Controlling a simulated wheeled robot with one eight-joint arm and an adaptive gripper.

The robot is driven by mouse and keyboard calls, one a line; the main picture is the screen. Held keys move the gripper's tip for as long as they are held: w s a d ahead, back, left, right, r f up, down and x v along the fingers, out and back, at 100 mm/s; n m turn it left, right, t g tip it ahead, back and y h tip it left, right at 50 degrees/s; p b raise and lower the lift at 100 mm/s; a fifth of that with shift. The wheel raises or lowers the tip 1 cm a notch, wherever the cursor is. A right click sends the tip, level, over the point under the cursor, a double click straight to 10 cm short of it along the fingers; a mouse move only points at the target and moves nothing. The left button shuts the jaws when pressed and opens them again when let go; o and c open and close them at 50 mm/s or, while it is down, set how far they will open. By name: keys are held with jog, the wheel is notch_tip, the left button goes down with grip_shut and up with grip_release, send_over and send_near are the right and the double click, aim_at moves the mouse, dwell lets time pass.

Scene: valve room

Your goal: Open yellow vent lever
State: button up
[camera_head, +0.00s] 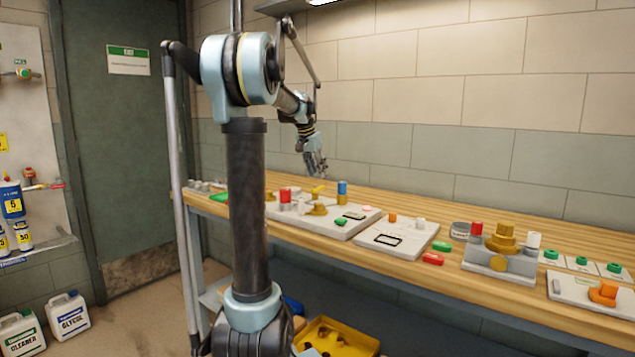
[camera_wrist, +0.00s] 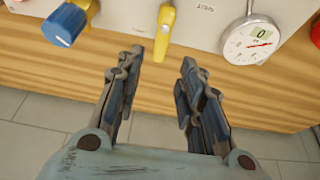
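The yellow lever (camera_wrist: 165,32) hangs down from the pale panel (camera_wrist: 205,22) in the wrist view, at the top centre. My gripper (camera_wrist: 160,62) is open and empty there, its two dark fingers pointing up toward the lever. The lever's lower end lies just beyond the fingertips, between their lines, and nothing touches it that I can see. In the head view my gripper (camera_head: 316,168) hangs above the bench, over a small yellow lever (camera_head: 318,189) on the panel. Its fingers are too small there to judge.
A blue knob (camera_wrist: 64,24) is left of the lever and a round gauge (camera_wrist: 250,42) is right of it. The wooden bench (camera_head: 455,273) holds several other panels, including a valve block (camera_head: 500,265). A yellow tray (camera_head: 360,343) sits below the bench.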

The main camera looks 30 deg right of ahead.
jog(key=v, duration=0.5)
jog(key=shift+a+r, duration=0.1)
jog(key=shift+r, duration=0.2)
